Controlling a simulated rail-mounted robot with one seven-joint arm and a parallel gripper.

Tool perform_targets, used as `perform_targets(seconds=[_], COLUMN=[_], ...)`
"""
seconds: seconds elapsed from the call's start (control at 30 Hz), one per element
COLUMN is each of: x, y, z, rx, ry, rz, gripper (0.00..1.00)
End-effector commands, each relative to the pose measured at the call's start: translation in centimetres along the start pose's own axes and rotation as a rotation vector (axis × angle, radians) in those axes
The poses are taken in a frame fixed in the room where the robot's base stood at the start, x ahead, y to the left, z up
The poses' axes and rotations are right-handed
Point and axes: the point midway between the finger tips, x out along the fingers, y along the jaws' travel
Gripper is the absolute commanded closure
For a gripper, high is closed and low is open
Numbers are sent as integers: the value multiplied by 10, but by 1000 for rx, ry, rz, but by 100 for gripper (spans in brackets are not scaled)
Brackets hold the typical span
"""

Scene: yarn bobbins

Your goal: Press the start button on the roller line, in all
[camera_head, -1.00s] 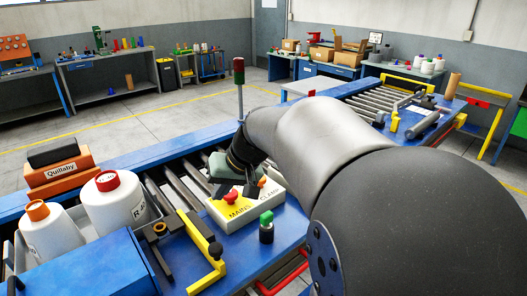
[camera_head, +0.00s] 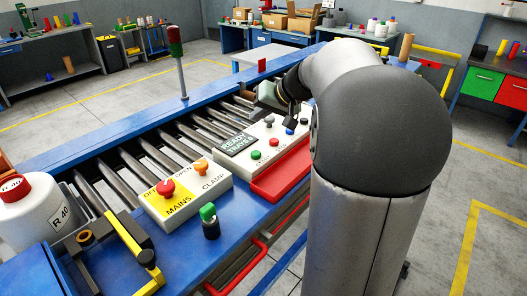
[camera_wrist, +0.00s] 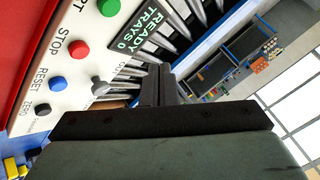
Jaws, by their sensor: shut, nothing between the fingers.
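The roller line's control panel (camera_head: 247,165) is a cream box with a dark display reading READY TRAYS 0 (camera_head: 238,142). Its green button (camera_head: 257,155) is at the near left, then a red one (camera_head: 274,142), a blue one (camera_head: 290,131) and a black one (camera_head: 304,121). In the wrist view the green button (camera_wrist: 110,7) sits at the top edge under a cut-off label ending in RT; the red one (camera_wrist: 78,50) is labelled STOP. My gripper (camera_wrist: 157,80) is shut and empty, apart from the green button. In the head view it hangs over the panel's far end (camera_head: 290,118).
A grey lever (camera_wrist: 100,88) stands on the panel near my gripper. A red tray (camera_head: 280,175) lies along the panel's front. Rollers (camera_head: 150,157) run behind.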

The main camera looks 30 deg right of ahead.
Motion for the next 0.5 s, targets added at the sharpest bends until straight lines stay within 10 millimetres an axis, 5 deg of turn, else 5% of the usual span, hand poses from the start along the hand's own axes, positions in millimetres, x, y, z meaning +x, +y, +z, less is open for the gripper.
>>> perform_targets(seconds=[0.5], x=[9], y=[7], z=[7], rx=[0], ry=[-2], rz=[0], gripper=[100])
